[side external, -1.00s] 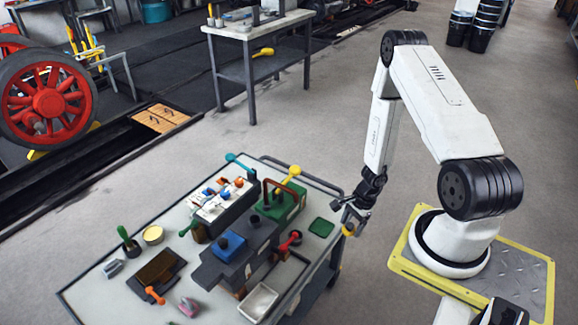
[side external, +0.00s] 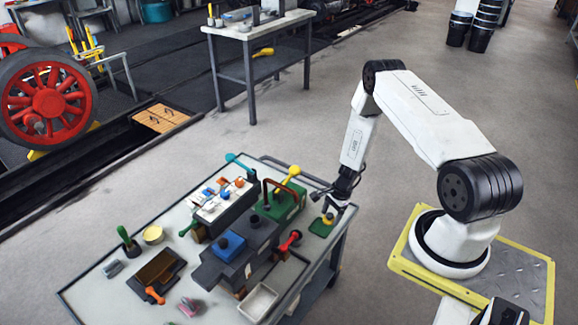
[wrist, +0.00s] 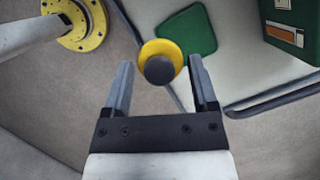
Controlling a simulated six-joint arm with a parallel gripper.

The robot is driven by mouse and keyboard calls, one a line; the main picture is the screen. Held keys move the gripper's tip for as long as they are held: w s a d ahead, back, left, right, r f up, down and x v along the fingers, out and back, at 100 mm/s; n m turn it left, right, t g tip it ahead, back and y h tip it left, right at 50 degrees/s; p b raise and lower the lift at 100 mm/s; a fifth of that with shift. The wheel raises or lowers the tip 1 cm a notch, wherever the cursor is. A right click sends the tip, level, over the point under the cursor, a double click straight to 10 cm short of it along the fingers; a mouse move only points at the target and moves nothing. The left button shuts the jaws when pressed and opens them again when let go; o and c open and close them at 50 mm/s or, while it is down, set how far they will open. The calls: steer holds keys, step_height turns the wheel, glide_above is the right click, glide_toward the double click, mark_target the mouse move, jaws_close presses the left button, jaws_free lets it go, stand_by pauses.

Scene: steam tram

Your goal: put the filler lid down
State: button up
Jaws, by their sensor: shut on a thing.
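The filler lid (side external: 328,218) is a yellow disc with a dark round knob. My gripper (side external: 331,206) is shut on it, and in the wrist view the lid (wrist: 149,49) lies between my fingertips (wrist: 160,66). A flat green pad (side external: 317,230) lies at the right edge of the workbench. The lid overlaps the pad in the side view. In the wrist view the green pad (wrist: 195,30) shows beyond the lid, up and to the right. I cannot tell the exact gap between the lid and the pad.
A green box (side external: 283,205) with a yellow-knobbed lever stands on the bench left of the pad. A red-knobbed lever (side external: 290,240) and a pale tray (side external: 259,301) are nearer the front. The bench edge is close on the right, with open floor beyond.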

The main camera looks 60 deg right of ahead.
mark_target(321, 228)
steer(key=shift+w+d+f, duration=0.25)
steer(key=shift+w+f, duration=0.25)
steer(key=shift+f, duration=0.15)
steer(key=shift+w+d+f, duration=0.25)
steer(key=shift+w+f, duration=0.2)
steer(key=shift+f, duration=0.2)
steer(key=shift+w+d+f, duration=0.25)
steer(key=shift+w+f, duration=0.25)
steer(key=shift+f, duration=0.15)
steer(key=shift+w+f, duration=0.15)
steer(key=shift+d+f, duration=0.1)
steer(key=shift+f, duration=1.5)
steer(key=shift+f, duration=0.1)
steer(key=o, duration=1.1)
steer(key=shift+o, duration=0.2)
steer(key=v, duration=1.2)
